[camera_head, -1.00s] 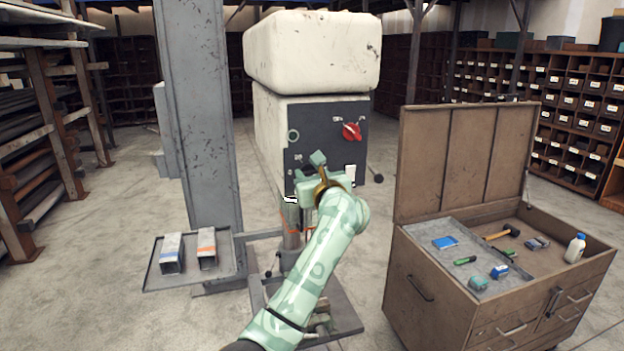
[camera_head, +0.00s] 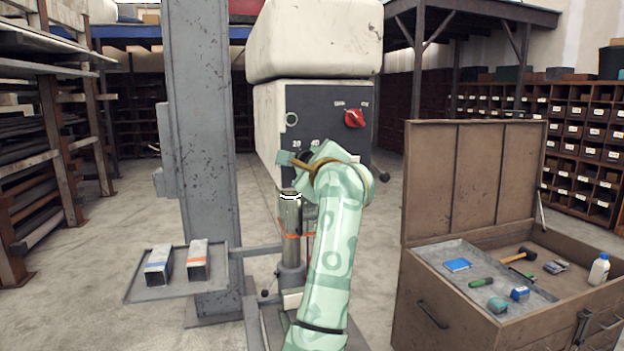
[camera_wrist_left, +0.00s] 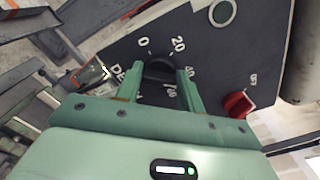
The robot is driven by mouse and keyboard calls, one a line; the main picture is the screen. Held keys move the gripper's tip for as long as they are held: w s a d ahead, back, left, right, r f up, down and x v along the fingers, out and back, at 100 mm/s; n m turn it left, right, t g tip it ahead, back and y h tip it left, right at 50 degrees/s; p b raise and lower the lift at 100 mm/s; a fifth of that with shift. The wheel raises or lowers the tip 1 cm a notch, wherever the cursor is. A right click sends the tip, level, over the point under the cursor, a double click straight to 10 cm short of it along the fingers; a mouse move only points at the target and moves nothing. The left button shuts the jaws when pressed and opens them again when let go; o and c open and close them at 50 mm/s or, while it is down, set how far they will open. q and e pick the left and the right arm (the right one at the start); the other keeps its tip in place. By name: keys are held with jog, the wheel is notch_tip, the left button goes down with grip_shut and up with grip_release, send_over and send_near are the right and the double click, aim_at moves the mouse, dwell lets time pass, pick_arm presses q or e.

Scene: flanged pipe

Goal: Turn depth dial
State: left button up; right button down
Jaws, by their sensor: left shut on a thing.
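The depth dial (camera_wrist_left: 160,69) is a black round knob on a dark panel, with the numbers 0, 20, 40 and 60 around it and a partly hidden label starting "DE". My left gripper (camera_wrist_left: 159,82) has one green finger on each side of the knob and is shut on it. In the head view my left gripper (camera_head: 299,160) is at the lower part of the dark panel (camera_head: 325,105), just below the printed 20 and 40. It hides the knob there. My right gripper is not in view.
A red switch (camera_head: 354,118) is at the panel's upper right, and it shows in the wrist view (camera_wrist_left: 238,104). A grey column (camera_head: 203,100) and a tray (camera_head: 140,288) with two metal tubes stand left. An open tool chest (camera_head: 420,300) stands right.

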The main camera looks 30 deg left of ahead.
pick_arm(q)
jog(key=shift+f+n+b, duration=0.15)
jog(key=shift+n+b, duration=0.75)
jog(key=o, duration=1)
jog(key=shift+w, duration=0.1)
jog(key=v, duration=1.6)
jog(key=shift+d, duration=0.1)
